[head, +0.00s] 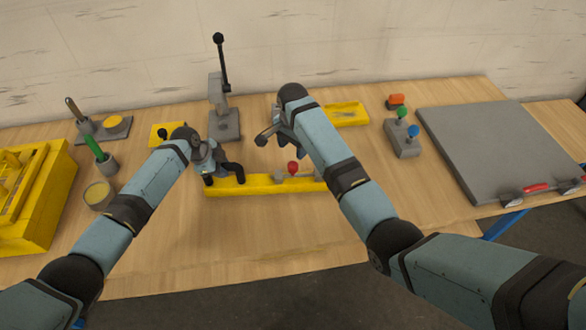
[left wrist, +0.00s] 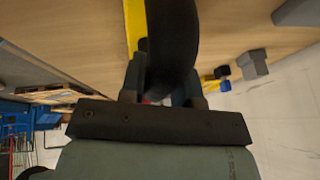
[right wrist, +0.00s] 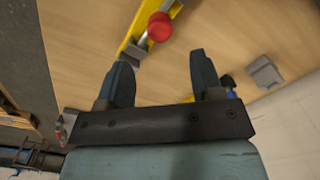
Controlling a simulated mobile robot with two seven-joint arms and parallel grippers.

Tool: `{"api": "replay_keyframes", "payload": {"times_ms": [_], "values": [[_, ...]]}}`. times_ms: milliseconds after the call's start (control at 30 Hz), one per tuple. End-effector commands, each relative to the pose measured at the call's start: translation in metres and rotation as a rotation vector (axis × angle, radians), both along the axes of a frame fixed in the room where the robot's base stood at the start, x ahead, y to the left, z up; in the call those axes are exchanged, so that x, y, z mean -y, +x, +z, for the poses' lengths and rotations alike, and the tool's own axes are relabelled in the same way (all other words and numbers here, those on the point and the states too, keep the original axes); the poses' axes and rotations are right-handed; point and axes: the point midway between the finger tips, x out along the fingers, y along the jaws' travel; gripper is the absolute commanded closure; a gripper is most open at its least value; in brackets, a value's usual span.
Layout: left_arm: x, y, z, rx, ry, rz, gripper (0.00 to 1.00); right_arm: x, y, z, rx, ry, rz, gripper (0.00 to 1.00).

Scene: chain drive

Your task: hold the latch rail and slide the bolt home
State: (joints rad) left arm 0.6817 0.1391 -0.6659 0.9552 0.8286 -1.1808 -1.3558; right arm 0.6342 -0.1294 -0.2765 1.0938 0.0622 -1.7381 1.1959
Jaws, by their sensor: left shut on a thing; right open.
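The yellow latch rail (head: 255,187) lies along the front middle of the bench. A black arched handle (head: 233,167) stands at its left end. My left gripper (head: 215,172) is shut on that handle, which fills the space between the fingers in the left wrist view (left wrist: 172,45). The bolt's red knob (head: 293,168) stands on the rail right of the handle. In the right wrist view, the red knob (right wrist: 159,27) sits ahead of the fingers, apart from them. My right gripper (right wrist: 162,68) is open and empty, above and behind the rail. My right forearm hides the rail's right end.
A grey lever press (head: 224,122) stands behind the rail. Yellow trays (head: 347,114) lie behind too. A grey switch box (head: 402,140) and large grey plate (head: 490,150) are at right. Cups (head: 99,195) and a yellow crate (head: 35,205) are left. The bench front is clear.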

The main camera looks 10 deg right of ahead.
Motion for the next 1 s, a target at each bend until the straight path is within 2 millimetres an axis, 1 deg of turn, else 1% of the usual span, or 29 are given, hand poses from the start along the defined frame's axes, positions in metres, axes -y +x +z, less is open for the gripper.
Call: {"api": "replay_keyframes", "payload": {"times_ms": [33, 300, 400, 500, 600, 700, 933, 967, 1000], "values": [[0.0, 0.0, 0.0, 0.0, -0.001, 0.0, 1.0, 0.001, -0.001, -0.01, -0.004, -0.002, 0.0, 0.4], [0.0, 0.0, 0.001, 0.0, -0.001, 0.0, 1.0, 0.0, -0.001, -0.065, -0.002, 0.0, 0.002, 0.4], [0.0, 0.0, 0.001, 0.0, -0.001, 0.0, 1.0, 0.001, -0.001, -0.081, -0.002, -0.001, 0.002, 0.4], [0.0, 0.0, 0.001, 0.0, -0.001, 0.0, 1.0, 0.0, 0.0, -0.092, 0.0, 0.0, 0.002, 0.4], [0.0, 0.0, 0.001, 0.0, -0.001, 0.0, 1.0, 0.0, -0.001, -0.1, 0.001, 0.001, 0.002, 0.4], [0.0, 0.0, 0.001, 0.0, -0.001, 0.0, 1.0, 0.0, -0.001, -0.103, 0.002, 0.001, 0.002, 0.4], [0.0, 0.0, 0.0, 0.0, -0.001, 0.0, 1.0, 0.0, 0.0, -0.103, 0.002, 0.001, 0.003, 0.4], [0.0, 0.0, 0.0, 0.0, -0.001, 0.0, 1.0, 0.0, 0.0, -0.103, 0.002, 0.001, 0.003, 0.44], [0.0, 0.0, 0.0, 0.0, -0.001, 0.0, 1.0, 0.0, -0.001, -0.103, 0.002, 0.001, 0.003, 0.53]]}}
